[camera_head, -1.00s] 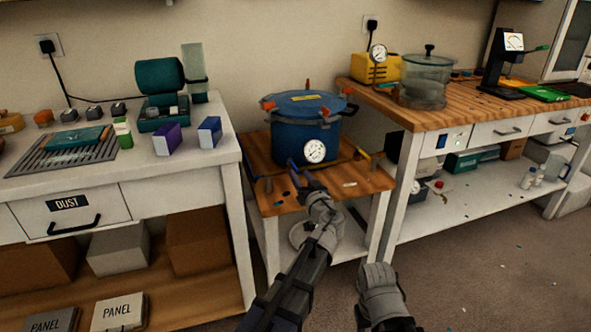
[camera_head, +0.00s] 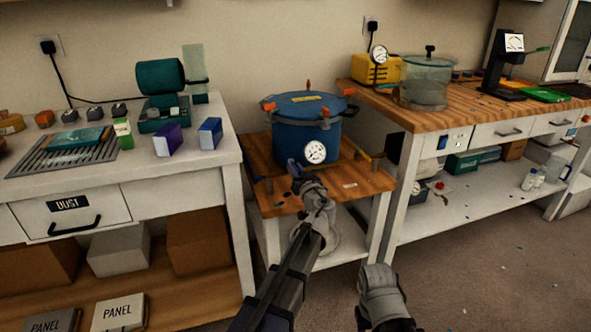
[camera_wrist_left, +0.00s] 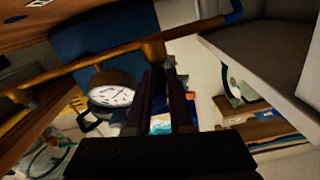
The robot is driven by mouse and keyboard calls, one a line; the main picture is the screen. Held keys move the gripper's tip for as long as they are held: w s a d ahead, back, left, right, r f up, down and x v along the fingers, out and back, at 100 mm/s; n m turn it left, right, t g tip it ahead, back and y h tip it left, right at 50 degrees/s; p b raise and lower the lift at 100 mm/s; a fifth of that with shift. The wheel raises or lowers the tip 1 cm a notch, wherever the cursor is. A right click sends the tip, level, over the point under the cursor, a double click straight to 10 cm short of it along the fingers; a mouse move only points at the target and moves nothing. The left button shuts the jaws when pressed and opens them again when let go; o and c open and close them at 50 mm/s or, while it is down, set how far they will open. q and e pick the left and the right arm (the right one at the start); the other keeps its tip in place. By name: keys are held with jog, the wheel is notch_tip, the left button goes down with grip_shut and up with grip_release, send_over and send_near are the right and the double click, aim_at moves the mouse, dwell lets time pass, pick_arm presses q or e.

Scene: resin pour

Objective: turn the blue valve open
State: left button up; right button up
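The blue valve's handle (camera_wrist_left: 235,12) shows in the left wrist view as a short blue piece at the right end of a brass pipe (camera_wrist_left: 85,68). In the head view it is small, in front of the blue pressure pot (camera_head: 300,135), and hard to separate from my gripper. My left gripper (camera_head: 296,170) is near the pipe's left part, beside the gauge. In the left wrist view its dark fingers (camera_wrist_left: 165,75) stand slightly apart, tips by the pipe; nothing clear is held. My right gripper (camera_head: 376,272) hangs low, away from the pot; its fingers are unclear.
The pot with its white gauge (camera_head: 315,152) stands on a small wooden-topped stand (camera_head: 350,185). A yellow handle (camera_head: 363,155) is at the pipe's right end. A white bench (camera_head: 190,165) is left, a wooden-topped bench (camera_head: 455,105) right.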

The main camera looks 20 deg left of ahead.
pick_arm(q)
grip_shut()
dwell(1.0)
